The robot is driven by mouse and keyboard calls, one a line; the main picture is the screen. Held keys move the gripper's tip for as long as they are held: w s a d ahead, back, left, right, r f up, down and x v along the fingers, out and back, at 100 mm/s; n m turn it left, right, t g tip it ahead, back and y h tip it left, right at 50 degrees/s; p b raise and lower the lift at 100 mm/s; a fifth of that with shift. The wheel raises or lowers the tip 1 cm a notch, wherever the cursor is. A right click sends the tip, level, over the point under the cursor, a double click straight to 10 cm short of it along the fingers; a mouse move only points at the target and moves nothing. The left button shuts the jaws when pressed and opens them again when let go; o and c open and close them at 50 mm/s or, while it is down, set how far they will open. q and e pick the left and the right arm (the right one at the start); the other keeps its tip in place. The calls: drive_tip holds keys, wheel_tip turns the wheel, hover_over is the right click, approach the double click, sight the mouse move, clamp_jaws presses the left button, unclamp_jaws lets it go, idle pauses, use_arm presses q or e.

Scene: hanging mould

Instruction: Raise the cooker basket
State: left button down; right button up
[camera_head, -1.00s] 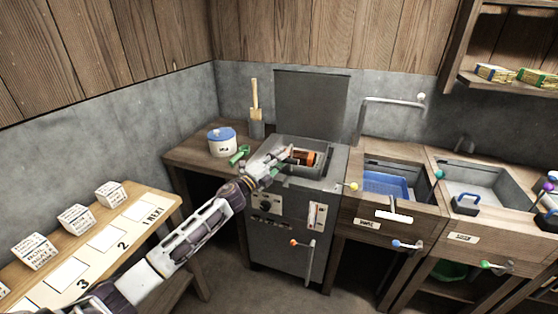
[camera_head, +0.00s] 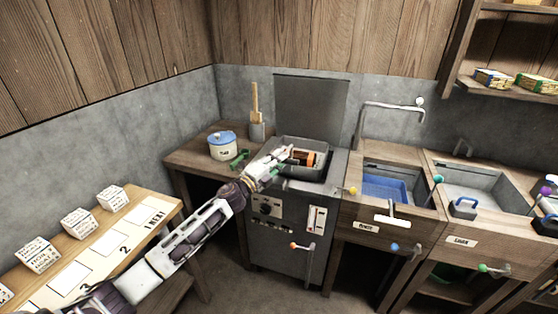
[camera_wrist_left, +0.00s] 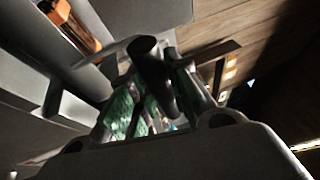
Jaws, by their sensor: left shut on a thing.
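The grey cooker (camera_head: 275,225) stands in the middle of the head view, with an open well on top. In the well is a grey basket (camera_head: 318,174) with an orange-brown block (camera_head: 303,159) inside. My left gripper (camera_head: 286,155) reaches over the cooker's left front rim, beside the block. In the left wrist view its fingers are shut on a dark round bar (camera_wrist_left: 152,70), apparently the basket's handle; green patches show by the fingers. The orange-brown block also shows at the upper left there (camera_wrist_left: 75,22). The arm hides part of the rim, and the basket's height is hard to tell. My right gripper is out of view.
A blue-lidded pot (camera_head: 222,145) and a wooden-handled tool in a holder (camera_head: 257,130) stand left of the cooker. A blue tray (camera_head: 385,189) sits in the basin to the right. A lever (camera_head: 308,262) hangs on the cooker's front. A numbered board (camera_head: 110,240) lies at the left.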

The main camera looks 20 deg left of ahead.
use_arm(q)
drive_tip(key=c, duration=1.4)
unclamp_jaws()
drive_tip(key=shift+r, duration=0.4)
drive_tip(key=shift+c, duration=0.2)
drive_tip(key=shift+o, duration=0.6)
drive_tip(key=shift+f, duration=0.1)
drive_tip(key=v, duration=1.2)
drive_tip(key=shift+s+a+f, duration=0.1)
